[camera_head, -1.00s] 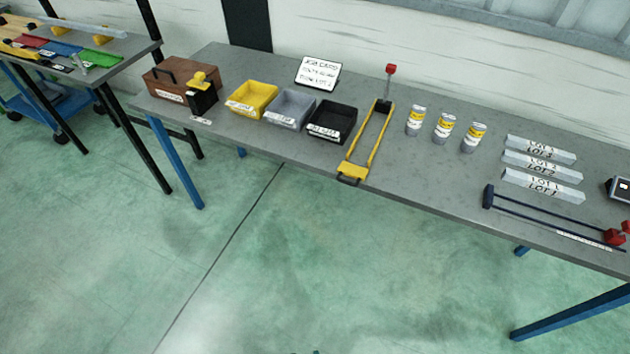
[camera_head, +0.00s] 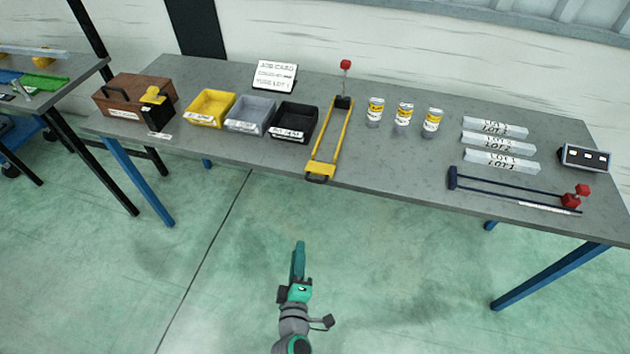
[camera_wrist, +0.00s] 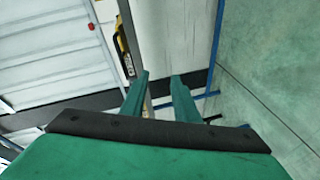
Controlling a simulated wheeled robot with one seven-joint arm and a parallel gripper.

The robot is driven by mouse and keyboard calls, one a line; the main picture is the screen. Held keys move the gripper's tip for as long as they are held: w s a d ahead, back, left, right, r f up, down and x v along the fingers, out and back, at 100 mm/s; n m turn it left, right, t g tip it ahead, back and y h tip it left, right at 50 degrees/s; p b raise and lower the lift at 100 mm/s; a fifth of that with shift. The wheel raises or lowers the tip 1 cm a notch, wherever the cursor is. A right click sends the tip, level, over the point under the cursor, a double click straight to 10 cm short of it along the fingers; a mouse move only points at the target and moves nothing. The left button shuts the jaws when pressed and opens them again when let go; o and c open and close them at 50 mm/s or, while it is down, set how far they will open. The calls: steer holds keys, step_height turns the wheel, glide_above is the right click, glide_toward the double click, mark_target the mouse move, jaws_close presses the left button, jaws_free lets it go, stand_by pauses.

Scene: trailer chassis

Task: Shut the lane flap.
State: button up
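No part in view is labelled as the lane flap, so I cannot tell for sure which it is. A long yellow-railed lane (camera_head: 336,133) lies across the grey bench, with a yellow plate and dark handle (camera_head: 318,172) at its front edge and a red-knobbed upright (camera_head: 345,78) at its back. My teal gripper (camera_head: 299,248) is over the floor in front of the bench, well apart from the lane. In the wrist view its two fingers (camera_wrist: 160,85) are apart with nothing between them. A small yellow and black part (camera_wrist: 123,45) shows beyond them.
The floor in front is clear.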

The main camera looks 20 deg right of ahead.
mark_target(315, 181)
steer(key=w+d+r+h, duration=0.1)
steer(key=w+d+r, duration=0.1)
steer(key=w, duration=0.4)
steer(key=w+d+r+h, duration=0.2)
steer(key=w+d+r, duration=0.1)
steer(key=w+d, duration=0.2)
steer(key=w+d+r+h, duration=0.1)
steer(key=w+d+r, duration=0.1)
steer(key=w+d, duration=0.2)
steer(key=shift+w+r+n+h, duration=0.1)
steer(key=shift+w+n+h, duration=0.1)
steer(key=shift+w, duration=0.6)
steer(key=shift+w+r+n+h, duration=0.1)
steer(key=shift+w+n+h, duration=0.1)
steer(key=shift+w, duration=0.55)
steer(key=shift+c, duration=0.7)
